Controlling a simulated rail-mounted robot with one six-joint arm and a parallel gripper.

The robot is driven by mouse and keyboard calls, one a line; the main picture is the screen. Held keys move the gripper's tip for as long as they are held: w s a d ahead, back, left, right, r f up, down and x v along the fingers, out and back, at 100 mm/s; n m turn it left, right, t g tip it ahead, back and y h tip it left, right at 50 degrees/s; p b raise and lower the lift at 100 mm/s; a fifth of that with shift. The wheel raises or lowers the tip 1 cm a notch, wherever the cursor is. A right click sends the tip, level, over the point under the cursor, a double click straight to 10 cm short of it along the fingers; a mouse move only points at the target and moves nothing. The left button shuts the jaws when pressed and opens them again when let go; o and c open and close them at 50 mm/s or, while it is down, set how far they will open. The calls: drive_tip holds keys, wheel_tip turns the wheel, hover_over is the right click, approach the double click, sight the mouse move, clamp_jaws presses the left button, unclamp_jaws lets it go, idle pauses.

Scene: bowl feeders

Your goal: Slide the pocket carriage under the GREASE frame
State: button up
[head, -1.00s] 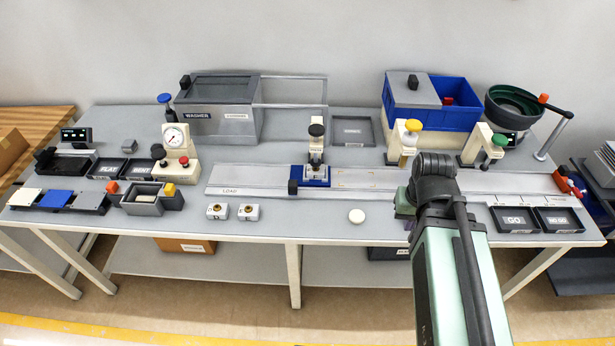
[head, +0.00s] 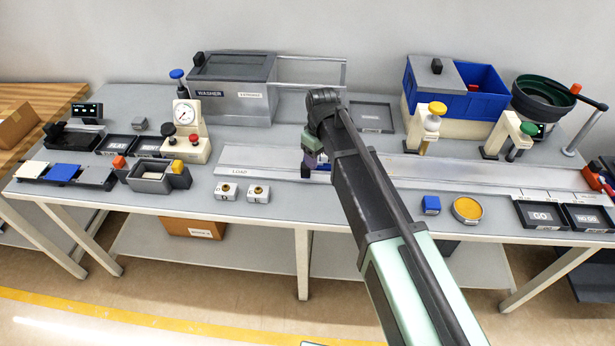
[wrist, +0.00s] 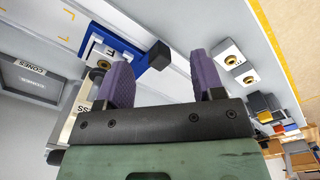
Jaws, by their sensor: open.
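The blue pocket carriage (wrist: 128,62) is on the rail in the wrist view, with a brass-coloured round part in its pocket and a dark end block (wrist: 158,54). In the head view only a bit of its blue shows behind my arm. My gripper (wrist: 163,78) is open, its purple fingers either side of the end block's line; I cannot tell whether they touch it. My gripper also shows in the head view (head: 308,168), at the rail's left part. Frames with a yellow knob (head: 434,118) and a green knob (head: 516,136) stand along the rail; no GREASE label is readable.
The rail (head: 450,173) runs right, clear beyond my arm. A blue block (head: 431,205) and a yellow-topped round tin (head: 467,210) sit in front of it. Two small brass-topped blocks (head: 243,192) stand front left. The GO tray (head: 541,215) is front right.

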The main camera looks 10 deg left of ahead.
sight(306, 167)
drive_tip(key=w+a+n, duration=0.1)
drive_tip(key=a, duration=0.1)
drive_tip(key=w+a+n, duration=0.1)
drive_tip(key=w, duration=0.1)
drive_tip(key=w+a+n, duration=0.1)
drive_tip(key=a+n, duration=0.1)
drive_tip(key=shift+w+a+f, duration=0.35)
drive_tip(key=shift+w+r+n, duration=0.15)
drive_tip(key=shift+w+n, duration=0.25)
drive_tip(key=shift+n, duration=0.6)
drive_tip(key=shift+s+d+r+n+p, duration=0.1)
drive_tip(key=shift+s+d+n+p, duration=0.05)
drive_tip(key=shift+n, duration=0.35)
drive_tip(key=shift+s+d+n+p, duration=0.1)
drive_tip(key=shift+d+n+p, duration=0.05)
drive_tip(key=shift+n, duration=0.35)
wheel_tip(306, 167, down, 11)
drive_tip(key=b, duration=1.1)
drive_tip(key=shift+r, duration=0.1)
clamp_jaws()
